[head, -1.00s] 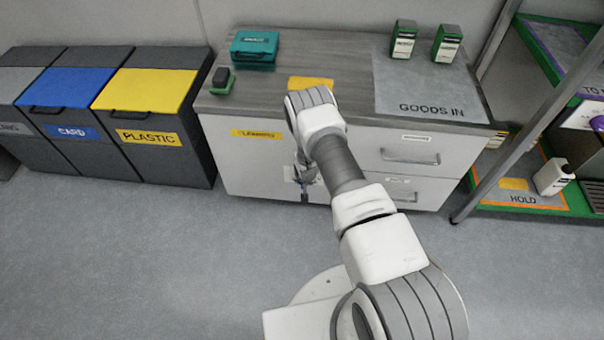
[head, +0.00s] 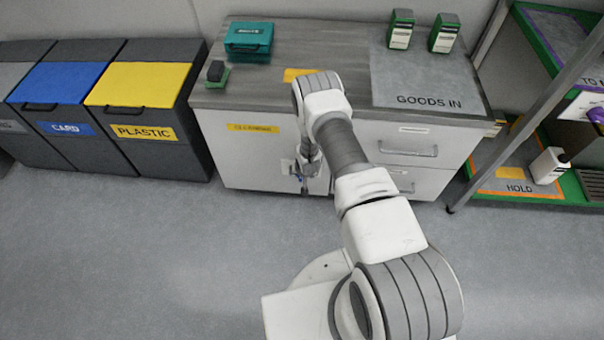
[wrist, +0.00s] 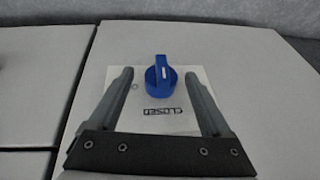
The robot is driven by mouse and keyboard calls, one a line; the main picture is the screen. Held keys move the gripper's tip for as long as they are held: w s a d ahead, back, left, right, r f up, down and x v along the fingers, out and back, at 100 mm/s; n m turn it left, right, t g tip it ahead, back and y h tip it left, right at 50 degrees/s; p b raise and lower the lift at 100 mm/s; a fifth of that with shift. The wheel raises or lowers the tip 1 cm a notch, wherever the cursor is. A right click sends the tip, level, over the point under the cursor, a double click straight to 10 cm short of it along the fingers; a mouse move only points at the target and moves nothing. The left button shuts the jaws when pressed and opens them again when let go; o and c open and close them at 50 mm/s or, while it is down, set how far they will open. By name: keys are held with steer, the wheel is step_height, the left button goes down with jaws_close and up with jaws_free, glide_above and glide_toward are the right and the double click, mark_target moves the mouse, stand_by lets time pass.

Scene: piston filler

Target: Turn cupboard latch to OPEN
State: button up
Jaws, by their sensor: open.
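The cupboard latch is a round blue knob (wrist: 160,79) with a raised grip and a white pointer line, in the wrist view. It sits on a pale label plate (wrist: 185,118) on the cupboard door (wrist: 235,65). The word CLOSED shows upside down on the plate. My gripper (wrist: 164,76) is open and empty, with one finger on each side of the knob in the picture. Whether the fingertips reach the knob's depth I cannot tell. In the head view my gripper (head: 308,170) is small, in front of the cupboard front (head: 240,160), and partly hides the latch.
The counter (head: 320,50) bears a teal case (head: 249,38), a small green-based block (head: 216,74) and two green-white boxes. Drawers (head: 408,148) are right of the latch. Bins (head: 140,115) stand left, a shelf rack (head: 510,185) right. The floor in front is clear.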

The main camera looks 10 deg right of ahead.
steer(key=p+v, duration=0.6)
steer(key=v, duration=1.1)
steer(key=shift+r, duration=0.2)
steer(key=shift+s, duration=0.1)
